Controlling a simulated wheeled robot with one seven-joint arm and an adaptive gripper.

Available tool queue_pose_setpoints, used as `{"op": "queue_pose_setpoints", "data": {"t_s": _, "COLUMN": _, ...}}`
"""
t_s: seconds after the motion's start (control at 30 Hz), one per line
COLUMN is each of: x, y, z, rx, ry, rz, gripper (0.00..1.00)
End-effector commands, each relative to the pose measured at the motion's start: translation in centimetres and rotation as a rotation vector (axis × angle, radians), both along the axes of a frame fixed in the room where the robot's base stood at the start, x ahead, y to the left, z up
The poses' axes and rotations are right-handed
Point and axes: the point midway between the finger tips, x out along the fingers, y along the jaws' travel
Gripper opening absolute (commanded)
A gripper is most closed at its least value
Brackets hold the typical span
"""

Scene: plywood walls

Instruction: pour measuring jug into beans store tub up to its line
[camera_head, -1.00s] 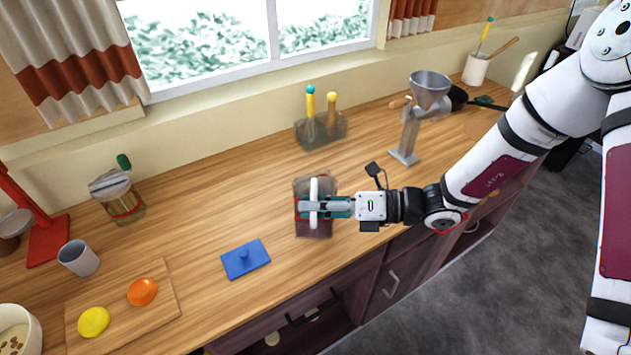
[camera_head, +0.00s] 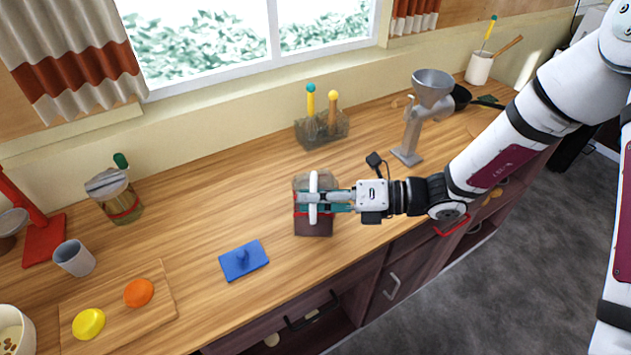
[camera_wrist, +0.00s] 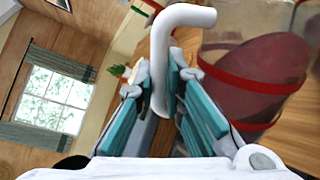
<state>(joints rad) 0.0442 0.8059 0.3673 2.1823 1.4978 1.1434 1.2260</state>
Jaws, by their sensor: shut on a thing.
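A clear container with dark red-brown contents and a red band (camera_head: 314,226) stands on or just above the wooden counter, under my gripper; I take it as the measuring jug. My gripper (camera_head: 316,199) is shut on its upright white handle (camera_wrist: 164,60). In the wrist view the clear wall, red band and dark contents (camera_wrist: 262,62) lie right of the fingers. Whether its base touches the counter is unclear. A clear round jar with a red band (camera_head: 122,208) stands at the back left; it may be the beans store tub. Its contents are hard to make out.
A blue lid-like plate with a knob (camera_head: 244,260) lies left of my gripper. A grey cup (camera_head: 74,258) and a board (camera_head: 165,306) with yellow and orange rounds are farther left. A utensil caddy (camera_head: 322,132) and metal grinder (camera_head: 411,140) stand behind. Counter between jar and gripper is clear.

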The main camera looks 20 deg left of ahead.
Motion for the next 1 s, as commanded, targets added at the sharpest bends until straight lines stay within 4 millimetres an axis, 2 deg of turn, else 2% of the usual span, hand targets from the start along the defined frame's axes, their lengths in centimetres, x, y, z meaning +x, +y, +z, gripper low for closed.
{"op": "queue_pose_setpoints", "data": {"t_s": 1.0, "x": 1.0, "y": 0.3, "z": 1.3, "rx": -0.033, "ry": 0.105, "rz": 0.001, "gripper": 0.00}}
